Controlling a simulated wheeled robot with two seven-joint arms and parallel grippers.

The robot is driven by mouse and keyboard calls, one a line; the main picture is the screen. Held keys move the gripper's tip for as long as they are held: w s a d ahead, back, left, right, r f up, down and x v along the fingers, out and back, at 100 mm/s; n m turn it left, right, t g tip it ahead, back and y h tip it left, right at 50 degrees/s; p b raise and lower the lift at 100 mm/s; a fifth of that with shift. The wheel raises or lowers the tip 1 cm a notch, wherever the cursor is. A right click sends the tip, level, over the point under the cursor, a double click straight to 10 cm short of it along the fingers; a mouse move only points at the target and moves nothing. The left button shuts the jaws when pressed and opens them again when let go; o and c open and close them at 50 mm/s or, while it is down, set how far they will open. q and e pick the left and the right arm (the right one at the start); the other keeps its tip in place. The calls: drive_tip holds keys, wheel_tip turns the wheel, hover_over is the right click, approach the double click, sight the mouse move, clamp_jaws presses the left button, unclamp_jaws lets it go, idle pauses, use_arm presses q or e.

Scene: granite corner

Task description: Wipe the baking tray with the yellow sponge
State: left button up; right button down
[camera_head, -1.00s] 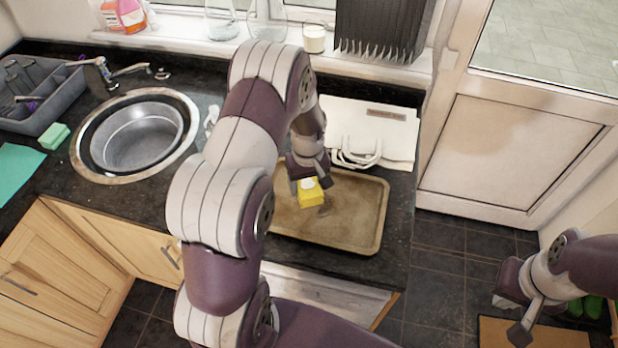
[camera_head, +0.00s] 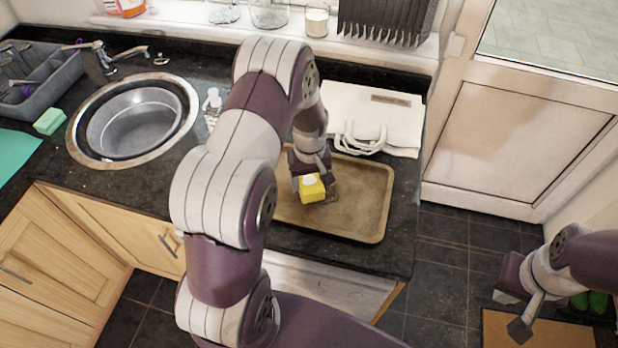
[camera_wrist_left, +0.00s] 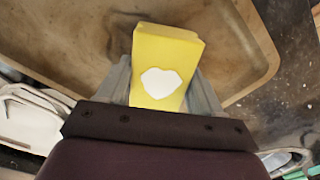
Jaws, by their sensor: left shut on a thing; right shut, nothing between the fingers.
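The baking tray (camera_head: 350,217) is brown with darker stains and lies flat on the dark counter. The yellow sponge (camera_head: 312,189) has a white patch on its top face. My left gripper (camera_head: 313,182) is shut on the sponge and holds it over the tray's left-middle part; I cannot tell whether it touches the tray. In the left wrist view the sponge (camera_wrist_left: 165,65) sits between the two fingers, with a dark stain on the tray beside it. My left arm hides the tray's left edge. My right gripper (camera_head: 508,305) is shut and empty, low at the right over the floor.
A white cloth bag (camera_head: 375,112) lies right behind the tray. A round sink (camera_head: 133,120), a green sponge (camera_head: 50,121) and a grey dish rack (camera_head: 45,85) are to the left. A white door (camera_head: 515,135) stands at the right.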

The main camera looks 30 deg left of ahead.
use_arm(q)
drive_tip(key=shift+f+b, duration=0.6)
drive_tip(key=shift+f, duration=0.35)
